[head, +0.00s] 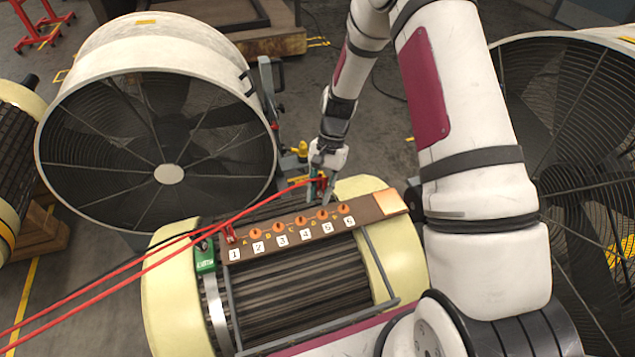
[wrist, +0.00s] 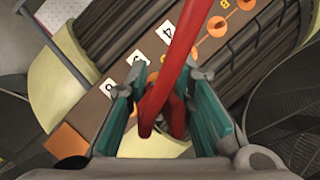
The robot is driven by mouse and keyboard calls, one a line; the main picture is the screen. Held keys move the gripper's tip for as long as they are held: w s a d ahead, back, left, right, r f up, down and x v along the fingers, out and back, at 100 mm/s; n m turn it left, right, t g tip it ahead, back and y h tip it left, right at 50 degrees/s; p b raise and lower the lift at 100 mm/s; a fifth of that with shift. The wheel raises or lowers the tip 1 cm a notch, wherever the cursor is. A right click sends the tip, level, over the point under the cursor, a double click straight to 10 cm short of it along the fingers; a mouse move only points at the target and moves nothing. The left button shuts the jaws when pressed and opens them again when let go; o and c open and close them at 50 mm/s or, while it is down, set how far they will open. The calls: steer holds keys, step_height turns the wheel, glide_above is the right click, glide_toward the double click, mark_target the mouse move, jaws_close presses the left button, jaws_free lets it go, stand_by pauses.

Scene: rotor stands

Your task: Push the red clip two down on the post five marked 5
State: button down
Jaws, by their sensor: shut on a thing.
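A red clip (head: 321,181) with a red cable is held in my gripper (head: 320,188), above and behind the brown terminal board (head: 290,240). In the wrist view the clip (wrist: 160,112) sits between the teal fingers of my gripper (wrist: 165,115), which are shut on it. The post marked 5 (head: 322,215) has an orange base and stands below the clip, near its number label (head: 327,227). The clip looks apart from the post. In the wrist view the clip and cable hide part of the post row.
Another red clip (head: 230,234) is at the post marked 1. A green clamp (head: 204,257) is at the board's left end. The red cables (head: 120,262) run off left. Large fans (head: 160,170) stand behind and at right. A grey rail (head: 380,265) crosses the rotor.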

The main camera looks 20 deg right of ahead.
steer(key=shift+d+f+b, duration=0.1)
steer(key=shift+f+b, duration=0.2)
steer(key=shift+f, duration=0.65)
steer(key=shift+f+b, duration=1.1)
steer(key=shift+f, duration=1.6)
steer(key=shift+f, duration=0.45)
steer(key=c, duration=1.3)
jaws_free()
